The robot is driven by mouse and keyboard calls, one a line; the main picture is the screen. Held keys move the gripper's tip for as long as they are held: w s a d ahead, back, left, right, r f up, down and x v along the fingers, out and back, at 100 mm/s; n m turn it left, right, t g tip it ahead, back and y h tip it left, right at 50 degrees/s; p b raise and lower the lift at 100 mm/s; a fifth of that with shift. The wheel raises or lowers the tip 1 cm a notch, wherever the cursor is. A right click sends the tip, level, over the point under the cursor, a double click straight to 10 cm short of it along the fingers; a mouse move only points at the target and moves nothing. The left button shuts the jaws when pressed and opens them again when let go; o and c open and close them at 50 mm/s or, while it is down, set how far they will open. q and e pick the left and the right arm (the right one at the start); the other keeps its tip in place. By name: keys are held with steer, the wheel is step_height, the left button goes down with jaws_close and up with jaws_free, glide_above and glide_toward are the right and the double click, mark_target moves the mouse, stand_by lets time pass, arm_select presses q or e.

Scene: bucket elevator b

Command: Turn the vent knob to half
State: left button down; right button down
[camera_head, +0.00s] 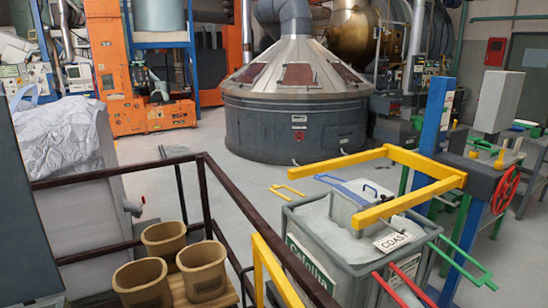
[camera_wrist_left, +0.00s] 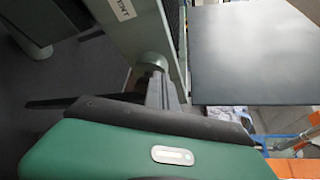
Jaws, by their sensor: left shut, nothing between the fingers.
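In the left wrist view a round grey-green knob (camera_wrist_left: 152,62) sits on a pale grey-green panel (camera_wrist_left: 128,38). A small white label (camera_wrist_left: 123,8) on that panel appears to read VENT and is cut by the top edge. The knob's pointer and setting cannot be made out. Neither gripper shows in the head view, and I cannot pick out the vent knob there.
A large dark plate (camera_wrist_left: 250,50) stands to the right of the fingers in the wrist view. In the head view a dark railing (camera_head: 205,190) crosses in front, by several tan buckets (camera_head: 163,238). A grey bin (camera_head: 340,265) and yellow frame (camera_head: 400,157) are at right. Floor behind is open.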

arm_select(q)
steer(key=shift+s+a, duration=0.15)
steer(key=shift+f, duration=0.25)
stand_by(0.7)
